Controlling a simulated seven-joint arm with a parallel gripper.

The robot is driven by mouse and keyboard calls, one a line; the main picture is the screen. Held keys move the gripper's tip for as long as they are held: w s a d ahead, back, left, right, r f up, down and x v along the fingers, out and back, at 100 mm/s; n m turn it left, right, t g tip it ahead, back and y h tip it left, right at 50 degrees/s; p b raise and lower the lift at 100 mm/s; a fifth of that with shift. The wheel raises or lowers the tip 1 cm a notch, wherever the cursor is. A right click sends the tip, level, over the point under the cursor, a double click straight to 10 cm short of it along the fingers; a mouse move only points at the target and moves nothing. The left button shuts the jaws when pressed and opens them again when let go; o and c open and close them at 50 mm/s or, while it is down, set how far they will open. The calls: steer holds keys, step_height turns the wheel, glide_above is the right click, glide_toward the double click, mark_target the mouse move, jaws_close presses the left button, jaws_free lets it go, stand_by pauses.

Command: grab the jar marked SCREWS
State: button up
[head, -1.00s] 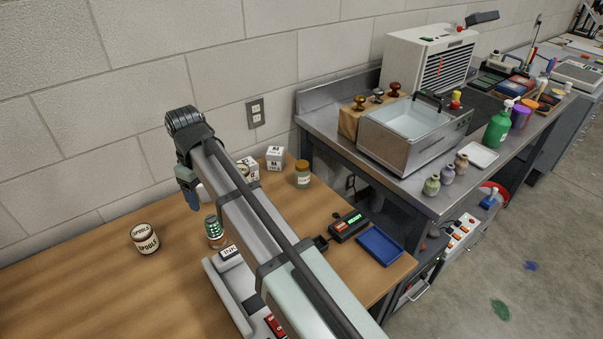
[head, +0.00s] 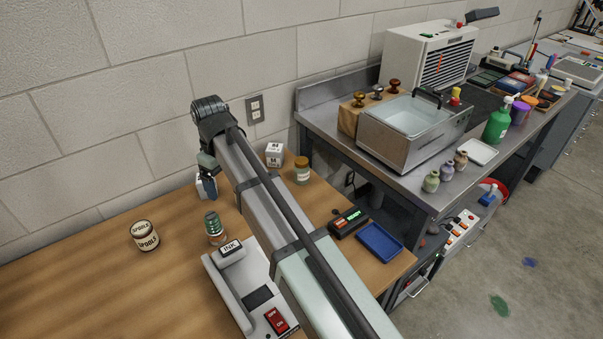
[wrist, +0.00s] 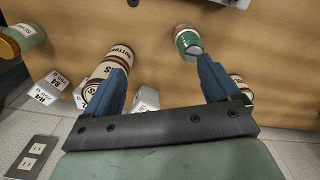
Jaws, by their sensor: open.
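No label in view reads clearly as SCREWS. An amber-lidded jar (head: 301,170) stands near the wall; its label is too small to read. It shows at the wrist view's left edge (wrist: 24,38). A jar whose label seems to read BUTTONS (wrist: 113,62) is partly behind my left finger in the wrist view. My gripper (wrist: 162,65) is open and empty above the wooden table, its fingers apart; it also shows in the head view (head: 207,187). A green-banded container (head: 215,228) shows beyond the fingertips in the wrist view (wrist: 188,42).
A SPOOLS jar (head: 145,236) stands at left. White boxes (head: 274,154) stand near the wall. A pale device bearing an INK block (head: 231,249), a black display unit (head: 349,222) and a blue tray (head: 380,242) occupy the table's right. Bare wood lies around the SPOOLS jar.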

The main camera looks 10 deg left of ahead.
steer(key=w+d+f+m, duration=0.1)
steer(key=w+d+m, duration=0.1)
steer(key=w+d, duration=0.7)
steer(key=w+d+f+m, duration=0.1)
steer(key=w+d+m, duration=0.1)
steer(key=w+d, duration=0.7)
steer(key=m+y, duration=0.3)
steer(key=m, duration=2.7)
glide_toward(302, 169)
steer(key=shift+t, duration=0.3)
steer(key=x, duration=0.4)
steer(key=w+x, duration=0.1)
steer(key=x, duration=0.1)
steer(key=shift+f, duration=0.35)
steer(key=shift+w+x, duration=0.15)
steer(key=shift+x, duration=1.15)
steer(key=shift+w+x, duration=0.15)
steer(key=shift+x, duration=1.1)
steer(key=shift+a, duration=0.1)
